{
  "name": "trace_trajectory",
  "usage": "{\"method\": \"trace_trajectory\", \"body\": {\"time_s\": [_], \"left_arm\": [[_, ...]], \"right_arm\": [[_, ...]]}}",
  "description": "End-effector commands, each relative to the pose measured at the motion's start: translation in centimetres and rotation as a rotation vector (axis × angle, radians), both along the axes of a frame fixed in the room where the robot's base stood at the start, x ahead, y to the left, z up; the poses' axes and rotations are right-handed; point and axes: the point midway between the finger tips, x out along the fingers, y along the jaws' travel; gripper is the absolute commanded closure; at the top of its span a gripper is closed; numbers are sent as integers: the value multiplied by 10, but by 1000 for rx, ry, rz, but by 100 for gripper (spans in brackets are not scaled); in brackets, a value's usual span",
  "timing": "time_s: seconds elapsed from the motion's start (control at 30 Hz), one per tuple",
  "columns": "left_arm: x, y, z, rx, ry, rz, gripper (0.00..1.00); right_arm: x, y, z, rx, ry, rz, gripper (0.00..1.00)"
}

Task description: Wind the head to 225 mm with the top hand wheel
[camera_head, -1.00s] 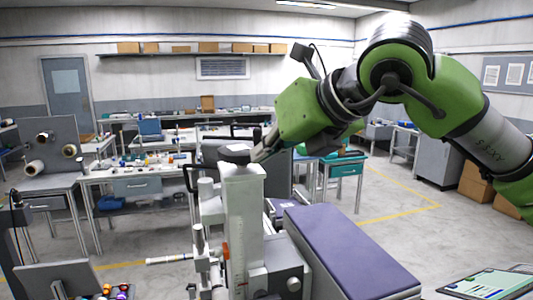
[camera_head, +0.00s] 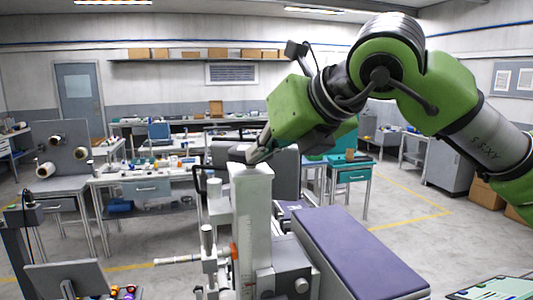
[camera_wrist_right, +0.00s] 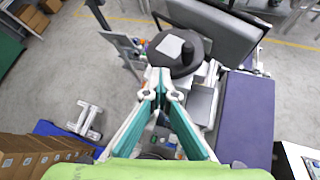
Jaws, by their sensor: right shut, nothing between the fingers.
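A pale upright column (camera_head: 252,215) stands in the middle of the head view, with a scale on its face too small to read and an orange mark low on it. The dark round hand wheel on its top is largely hidden there by my right gripper (camera_head: 256,154). In the right wrist view the wheel (camera_wrist_right: 187,63) is a black disc with a pale square patch and an upright black knob (camera_wrist_right: 187,48). My right gripper (camera_wrist_right: 161,92) is shut and empty, its tips at the wheel's near edge; I cannot tell whether they touch. My left gripper is out of view.
A purple padded bench (camera_head: 355,250) lies right of the column. A dark grey panel (camera_wrist_right: 215,25) stands close behind the wheel in the wrist view. A tablet (camera_head: 492,290) is at the lower right. Work tables (camera_head: 150,187) stand behind. Open floor lies to the right.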

Motion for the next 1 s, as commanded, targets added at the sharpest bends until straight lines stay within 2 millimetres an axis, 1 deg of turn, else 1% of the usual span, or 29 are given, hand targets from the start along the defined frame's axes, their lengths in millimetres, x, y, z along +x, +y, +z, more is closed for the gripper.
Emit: {"method": "trace_trajectory", "body": {"time_s": [0.03,0.3,0.67,1.0], "left_arm": [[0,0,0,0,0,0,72],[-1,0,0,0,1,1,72],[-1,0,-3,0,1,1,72],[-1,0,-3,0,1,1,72]], "right_arm": [[2,-1,-2,-1,2,-6,100],[4,-1,-2,-3,3,-8,100],[8,10,-3,-2,2,-10,100],[9,9,-4,-4,4,-15,100]]}}
